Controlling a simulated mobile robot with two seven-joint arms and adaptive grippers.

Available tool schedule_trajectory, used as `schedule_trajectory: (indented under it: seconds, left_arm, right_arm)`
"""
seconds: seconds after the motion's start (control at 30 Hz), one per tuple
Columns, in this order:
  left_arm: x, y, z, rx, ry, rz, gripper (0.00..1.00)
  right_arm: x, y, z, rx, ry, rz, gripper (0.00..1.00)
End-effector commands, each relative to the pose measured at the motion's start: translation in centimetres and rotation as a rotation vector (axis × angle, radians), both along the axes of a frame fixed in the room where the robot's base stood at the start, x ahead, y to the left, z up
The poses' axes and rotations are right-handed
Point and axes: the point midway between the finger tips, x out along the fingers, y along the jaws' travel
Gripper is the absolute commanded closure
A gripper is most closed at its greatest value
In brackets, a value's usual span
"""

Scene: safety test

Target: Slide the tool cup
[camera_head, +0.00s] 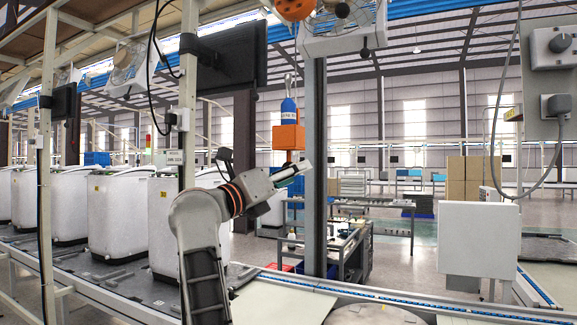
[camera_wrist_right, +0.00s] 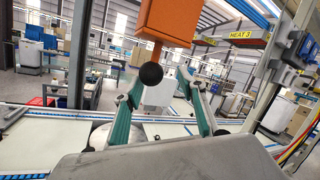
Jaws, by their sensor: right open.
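An orange box-shaped cup (camera_head: 288,137) with a blue cylindrical body (camera_head: 289,110) above it hangs from a hook and line near the middle of the head view. I take it as the tool cup. In the right wrist view the orange cup (camera_wrist_right: 168,20) is close at the top, with a black ball on a short stem below it. My right gripper (camera_head: 290,172) is just under the cup in the head view. In the right wrist view its green fingers (camera_wrist_right: 163,92) are spread, with the ball above the gap between them. Contact cannot be told. My left gripper is not in view.
A grey post (camera_head: 314,170) stands close to the gripper. White washer bodies (camera_head: 120,210) line the conveyor at left. A white box (camera_head: 478,240) stands at right, with a tool cart (camera_head: 345,250) behind the line. A monitor (camera_head: 232,57) hangs at upper left.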

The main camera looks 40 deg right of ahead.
Motion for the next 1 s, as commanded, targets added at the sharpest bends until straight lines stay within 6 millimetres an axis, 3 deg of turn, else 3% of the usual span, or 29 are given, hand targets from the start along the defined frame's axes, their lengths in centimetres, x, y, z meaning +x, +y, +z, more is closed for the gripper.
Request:
schedule_trajectory:
  seconds: [0.17,0.3,0.47,0.67,0.83,1.0]
  left_arm:
    - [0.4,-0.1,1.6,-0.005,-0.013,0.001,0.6]
    - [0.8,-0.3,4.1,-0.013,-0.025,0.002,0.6]
    - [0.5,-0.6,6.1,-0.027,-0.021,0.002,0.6]
    - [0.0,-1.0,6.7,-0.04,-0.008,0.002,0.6]
    - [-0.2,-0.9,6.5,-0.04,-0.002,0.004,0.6]
    - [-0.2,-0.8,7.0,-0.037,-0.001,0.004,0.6]
  right_arm:
    - [-1.0,1.2,-0.7,-0.146,0.042,-0.036,0.59]
    - [-2.3,3.1,0.1,-0.216,-0.009,0.009,0.59]
    - [-2.4,5.1,0.5,-0.171,-0.122,0.151,0.59]
    - [-1.3,6.9,-0.8,-0.106,-0.169,0.281,0.59]
    - [-0.8,6.3,-0.9,-0.095,-0.173,0.298,0.59]
    - [0.0,4.0,0.1,-0.096,-0.17,0.295,0.59]
